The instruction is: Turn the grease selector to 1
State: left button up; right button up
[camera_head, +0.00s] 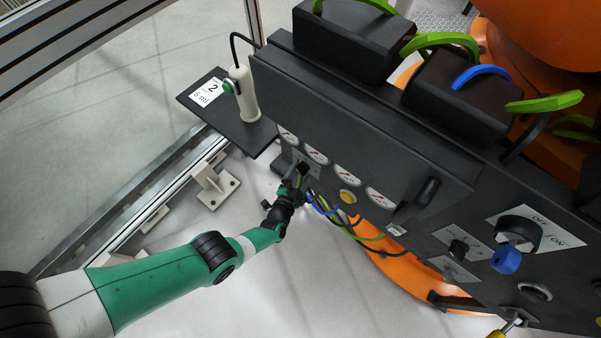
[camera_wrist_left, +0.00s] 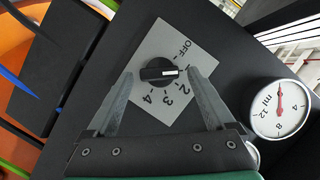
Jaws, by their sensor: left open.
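The grease selector is a round black knob (camera_wrist_left: 157,72) on a grey square plate (camera_wrist_left: 150,45) marked OFF, 2, 3 and 4 in the left wrist view. Its white mark points right, between OFF and 2; the 1 label there is hard to make out beside the finger. My left gripper (camera_wrist_left: 161,76) is open, with one finger on each side of the knob and visible gaps to it. In the head view my left gripper (camera_head: 300,177) is at the lower left of the black panel and mostly covers the selector. My right gripper is not in view.
A round gauge (camera_wrist_left: 280,107) sits right of the plate. In the head view, several gauges, a yellow button (camera_head: 347,196) and cables (camera_head: 340,222) lie close to my gripper. A rotary OFF/ON switch (camera_head: 519,232) is farther right. A white hand unit (camera_head: 243,95) stands at the upper left.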

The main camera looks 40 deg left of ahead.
pick_arm(q)
jog(key=shift+s+d+r+p, duration=0.15)
jog(key=shift+s+r+p, duration=0.1)
jog(key=shift+s+p, duration=0.1)
jog(key=p+v, duration=0.6)
jog(key=v, duration=0.4)
jog(key=shift+s+p, duration=0.3)
jog(key=shift+s, duration=0.1)
jog(key=shift+d, duration=0.1)
